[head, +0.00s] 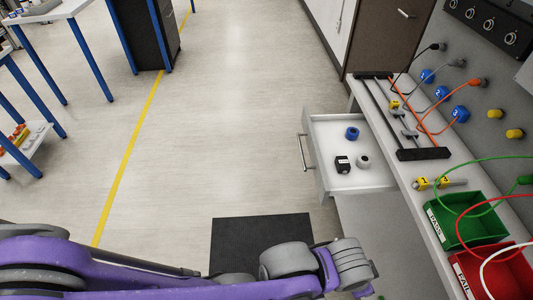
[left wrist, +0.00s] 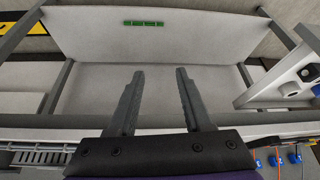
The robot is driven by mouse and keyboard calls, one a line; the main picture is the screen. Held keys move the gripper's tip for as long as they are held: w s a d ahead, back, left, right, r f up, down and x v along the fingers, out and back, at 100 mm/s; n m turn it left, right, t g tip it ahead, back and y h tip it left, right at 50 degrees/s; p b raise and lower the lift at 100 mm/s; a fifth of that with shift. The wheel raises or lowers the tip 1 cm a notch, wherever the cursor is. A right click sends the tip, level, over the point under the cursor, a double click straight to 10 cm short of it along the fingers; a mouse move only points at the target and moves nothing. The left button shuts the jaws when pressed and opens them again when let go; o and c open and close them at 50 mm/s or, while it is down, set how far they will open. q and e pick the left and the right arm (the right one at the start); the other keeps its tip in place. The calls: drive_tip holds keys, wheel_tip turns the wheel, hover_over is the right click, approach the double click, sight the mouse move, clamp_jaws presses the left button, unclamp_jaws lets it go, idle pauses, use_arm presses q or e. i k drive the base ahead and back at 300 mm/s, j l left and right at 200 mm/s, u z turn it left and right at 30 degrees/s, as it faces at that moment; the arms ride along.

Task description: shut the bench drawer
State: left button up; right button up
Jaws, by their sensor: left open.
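The bench drawer (head: 322,185) stands pulled out from the bench's left side in the head view, with its bar handle (head: 302,152) facing left. A blue ring (head: 352,133), a dark block (head: 342,164) and a grey ring (head: 363,162) lie in it. In the left wrist view, a pale tray-like part with small items, apparently the drawer (left wrist: 262,88), shows at the right edge. My left gripper (left wrist: 160,72) is open and empty, apart from that part. In the head view its arm reaches along the bottom edge, and its fingers are hidden. My right gripper is not in view.
The bench top holds a black-ended rack (head: 423,154), a green bin (head: 455,220) and a red bin (head: 465,270). A dark mat (head: 262,235) lies on the floor. The floor left of the drawer is clear.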

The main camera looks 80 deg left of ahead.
sight(325, 140)
drive_tip(key=u, duration=1.8)
drive_tip(key=i+u, duration=0.15)
drive_tip(key=u, duration=0.35)
drive_tip(key=i+l+u, duration=0.4)
drive_tip(key=i, duration=0.25)
